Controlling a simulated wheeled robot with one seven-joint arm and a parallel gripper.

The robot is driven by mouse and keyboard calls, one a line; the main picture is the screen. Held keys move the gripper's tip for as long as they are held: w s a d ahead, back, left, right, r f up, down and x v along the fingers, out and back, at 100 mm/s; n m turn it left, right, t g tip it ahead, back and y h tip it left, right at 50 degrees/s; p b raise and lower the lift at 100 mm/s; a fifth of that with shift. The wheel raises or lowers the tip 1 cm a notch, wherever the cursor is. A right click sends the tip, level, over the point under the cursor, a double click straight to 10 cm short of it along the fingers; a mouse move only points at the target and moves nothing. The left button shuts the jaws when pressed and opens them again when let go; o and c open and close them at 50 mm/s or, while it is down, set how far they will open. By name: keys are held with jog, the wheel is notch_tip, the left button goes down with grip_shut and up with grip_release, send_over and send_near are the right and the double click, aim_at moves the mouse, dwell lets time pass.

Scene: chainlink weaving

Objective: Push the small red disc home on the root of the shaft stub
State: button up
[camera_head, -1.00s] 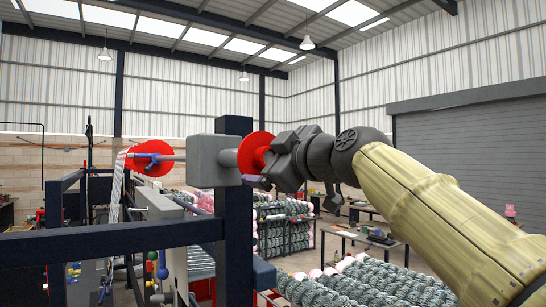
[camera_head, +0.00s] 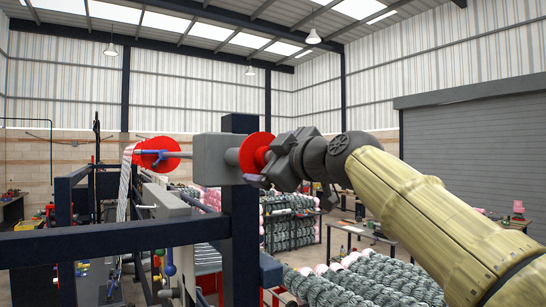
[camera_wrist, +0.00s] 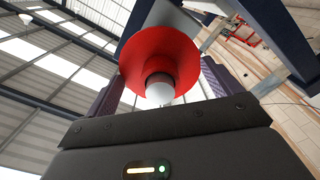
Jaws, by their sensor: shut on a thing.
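The small red disc (camera_head: 257,150) stands upright on the right side of a grey block (camera_head: 211,160) in the head view. A short grey length of the shaft stub (camera_head: 232,157) shows between block and disc. In the wrist view the disc (camera_wrist: 158,48) is a wide red flange with a narrower red collar, and the stub's pale rounded end (camera_wrist: 159,91) comes out through the collar. My gripper (camera_head: 266,164) is at the disc's right side, shut on it. In the wrist view its dark fingers lie on either side of the collar; their tips are partly hidden behind the flange.
A dark post (camera_head: 239,220) and a dark crossbar (camera_head: 120,239) stand close to the block. Another red disc (camera_head: 157,153) on a grey rod is at the left. Racks of wire rolls (camera_head: 291,221) stand below and behind my arm. Space above the disc is clear.

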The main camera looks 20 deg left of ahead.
jog(key=shift+p+x, duration=0.3)
jog(key=shift+x, duration=0.5)
jog(key=shift+w+a, duration=0.15)
jog(key=shift+w, duration=0.15)
jog(key=shift+a+r, duration=0.1)
jog(key=shift+a, duration=0.05)
jog(key=shift+a, duration=0.15)
jog(key=o, duration=0.8)
jog(key=shift+w, duration=0.1)
